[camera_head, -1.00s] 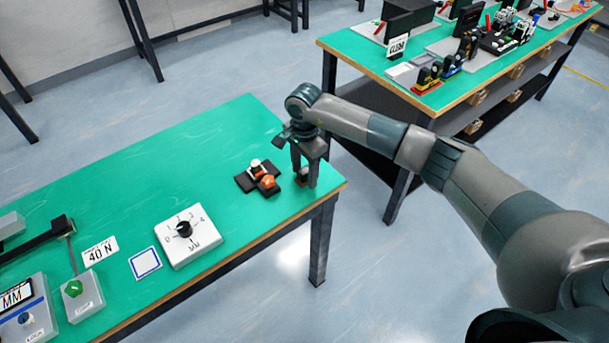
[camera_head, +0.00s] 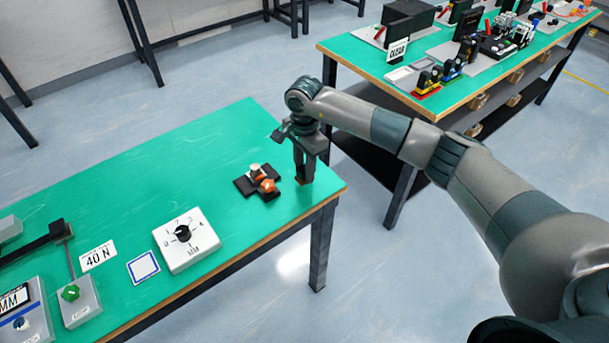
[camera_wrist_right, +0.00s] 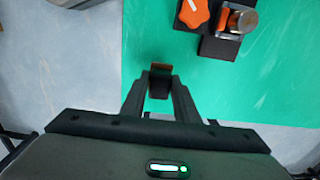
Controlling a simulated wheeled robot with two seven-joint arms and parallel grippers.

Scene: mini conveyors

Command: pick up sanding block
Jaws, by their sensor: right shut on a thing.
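My right gripper (camera_head: 304,180) points down at the right end of the green table. It also shows in the wrist view (camera_wrist_right: 160,88), its fingers shut on a small dark block with a brownish edge, which I take as the sanding block (camera_wrist_right: 161,67). Most of the block is hidden by the fingers, and in the head view I cannot make it out. I cannot tell whether it touches the table. My left gripper is not in view.
A dark fixture with an orange knob (camera_head: 266,187) and a metal cylinder (camera_wrist_right: 243,20) is close to the right gripper. A white dial box (camera_head: 190,252), a blue-framed square (camera_head: 143,267) and a "40 N" sign (camera_head: 98,255) are farther left. The table's right edge is near.

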